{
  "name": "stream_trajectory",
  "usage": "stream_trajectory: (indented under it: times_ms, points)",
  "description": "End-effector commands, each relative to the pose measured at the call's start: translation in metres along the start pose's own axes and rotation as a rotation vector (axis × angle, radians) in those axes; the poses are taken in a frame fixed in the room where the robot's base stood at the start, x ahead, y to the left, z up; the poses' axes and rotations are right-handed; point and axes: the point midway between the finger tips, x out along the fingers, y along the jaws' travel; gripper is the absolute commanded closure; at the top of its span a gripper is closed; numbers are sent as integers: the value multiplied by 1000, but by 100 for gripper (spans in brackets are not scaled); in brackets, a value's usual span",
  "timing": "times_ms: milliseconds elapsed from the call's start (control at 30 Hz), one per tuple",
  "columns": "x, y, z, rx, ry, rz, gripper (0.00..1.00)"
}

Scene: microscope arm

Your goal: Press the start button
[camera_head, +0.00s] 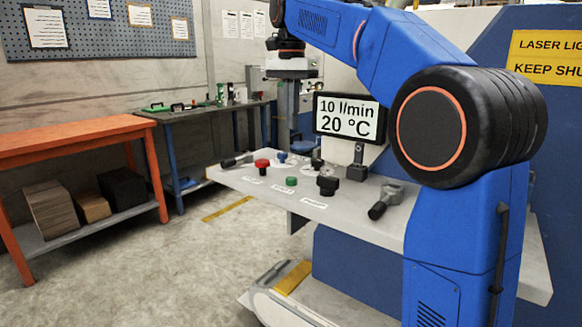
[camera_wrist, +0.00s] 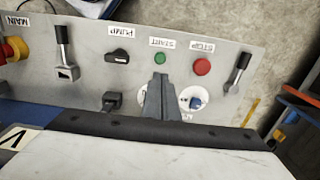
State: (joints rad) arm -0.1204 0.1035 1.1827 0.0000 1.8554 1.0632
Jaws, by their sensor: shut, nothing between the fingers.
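The start button is a small green button (camera_wrist: 160,58) on the grey control panel, beside the label START in the wrist view. It also shows in the head view as a green button (camera_head: 291,181) between a red button and a black knob. My gripper (camera_wrist: 160,80) is shut and empty. In the wrist view its fingertips appear just below the green button; the gap in height is hard to judge, and I see no clear contact. The fingers cover part of a white dial. My arm reaches over the panel from the right in the head view.
The red STOP button (camera_wrist: 202,66) is to the right of the green one, the black PUMP knob (camera_wrist: 120,57) to the left. Levers (camera_wrist: 65,52) (camera_wrist: 238,72) stand at both sides. A display (camera_head: 349,117) reading 10 l/min and 20 °C stands behind the panel.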

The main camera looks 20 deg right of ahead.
Motion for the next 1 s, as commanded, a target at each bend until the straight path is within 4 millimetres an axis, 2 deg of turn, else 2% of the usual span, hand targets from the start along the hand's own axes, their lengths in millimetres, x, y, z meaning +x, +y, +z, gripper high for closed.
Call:
stream_trajectory:
  times_ms: [167,700,1000]
  points:
    - [17,0,0,0,-1,2,100]
    - [109,1,0,0,-1,2,100]
    - [136,0,0,0,0,0,100]
